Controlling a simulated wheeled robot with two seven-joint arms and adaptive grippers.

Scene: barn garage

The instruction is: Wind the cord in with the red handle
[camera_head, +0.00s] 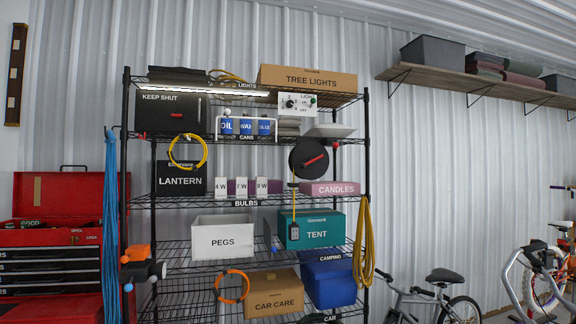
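A round black cord reel (300,168) is mounted at the right half of the wire rack, between the cans shelf and the bulbs shelf. A red handle (315,160) lies slanted across its face. A thin yellow cord (294,205) hangs straight down from the reel's left side. It ends in a dark socket block (294,232) in front of the teal tent box (325,229). Neither of my grippers shows in this view, and nothing is seen touching the handle or cord.
The black wire rack (366,180) holds several labelled boxes, with a pink candles box (330,189) just below right of the reel. A coiled yellow cord (364,245) hangs at its right edge. A red tool chest (50,240) stands left; bicycles (440,295) stand right.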

